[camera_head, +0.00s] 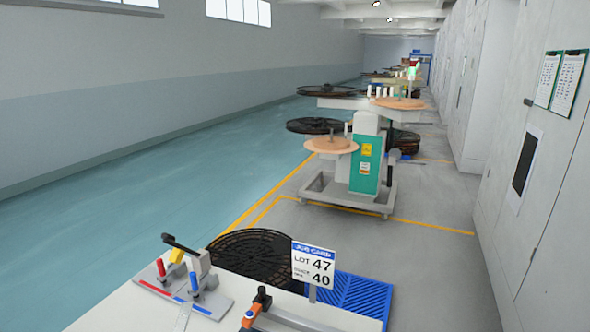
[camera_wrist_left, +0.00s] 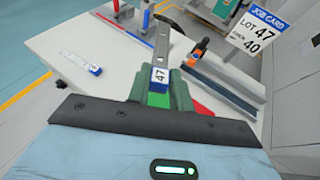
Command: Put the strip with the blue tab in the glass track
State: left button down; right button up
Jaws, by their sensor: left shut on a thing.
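My left gripper (camera_wrist_left: 158,98) shows in the left wrist view, its green fingers shut on the end of a grey strip (camera_wrist_left: 162,45) with a white label reading 47. The strip points away over the white table. A second, short white strip (camera_wrist_left: 75,59) with a blue end lies flat on the table to the left. A long rail (camera_wrist_left: 225,86) runs right from an orange and black block (camera_wrist_left: 196,54); whether it is the glass track I cannot tell. My right gripper is in neither view.
In the head view, a fixture with red and blue handles (camera_head: 195,284) stands on the white table (camera_head: 115,308). A black reel (camera_head: 250,255), a job card (camera_head: 313,264) reading lot 47, and a blue slatted mat (camera_head: 360,295) are nearby. A red bar (camera_wrist_left: 201,109) lies right of the gripper.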

pick_arm(q)
jog(key=s+d+f+m+h, duration=0.1)
jog(key=s+f, duration=0.2)
jog(key=f, duration=0.2)
jog(key=shift+s+d, duration=0.15)
jog(key=shift+d, duration=0.25)
jog(key=shift+f, duration=0.15)
